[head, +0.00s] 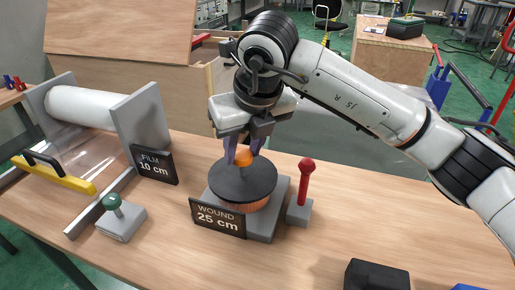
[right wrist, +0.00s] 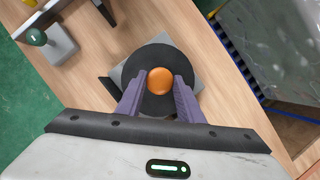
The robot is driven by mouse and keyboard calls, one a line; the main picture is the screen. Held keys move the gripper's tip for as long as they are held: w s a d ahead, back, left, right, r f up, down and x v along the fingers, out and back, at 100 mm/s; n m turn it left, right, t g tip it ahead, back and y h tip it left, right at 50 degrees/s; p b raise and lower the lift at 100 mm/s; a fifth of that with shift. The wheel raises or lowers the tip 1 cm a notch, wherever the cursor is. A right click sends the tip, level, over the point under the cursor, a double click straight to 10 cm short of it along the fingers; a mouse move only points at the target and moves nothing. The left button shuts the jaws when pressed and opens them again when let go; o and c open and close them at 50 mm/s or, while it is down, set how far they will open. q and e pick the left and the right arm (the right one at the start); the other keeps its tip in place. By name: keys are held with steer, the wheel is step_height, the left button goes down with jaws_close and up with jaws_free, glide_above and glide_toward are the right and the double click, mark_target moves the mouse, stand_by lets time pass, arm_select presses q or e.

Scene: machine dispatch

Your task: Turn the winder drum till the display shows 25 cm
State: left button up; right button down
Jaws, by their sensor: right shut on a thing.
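The winder drum (head: 231,184) has a black disc top and a copper-coloured body on a grey base on the wooden table. Its display (head: 217,217) reads "WOUND 25 cm". An orange knob (right wrist: 160,81) stands at the centre of the disc. My right gripper (head: 243,156) comes from above and is shut on the orange knob, with one purple finger on each side of it. The right wrist view shows the same fingers beside the knob. My left gripper is in neither view.
A white film roll (head: 85,106) in a grey stand is at the left with a sign (head: 154,164) reading "FILM 10 cm". A black block (head: 376,275) lies at front right.

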stand_by(0.3)
steer(key=c, duration=1.3)
jaws_free()
steer(key=shift+o, duration=0.2)
steer(key=b+v, duration=0.1)
steer(key=v, duration=0.9)
steer(key=shift+s+r, duration=0.1)
steer(key=shift+s, duration=0.05)
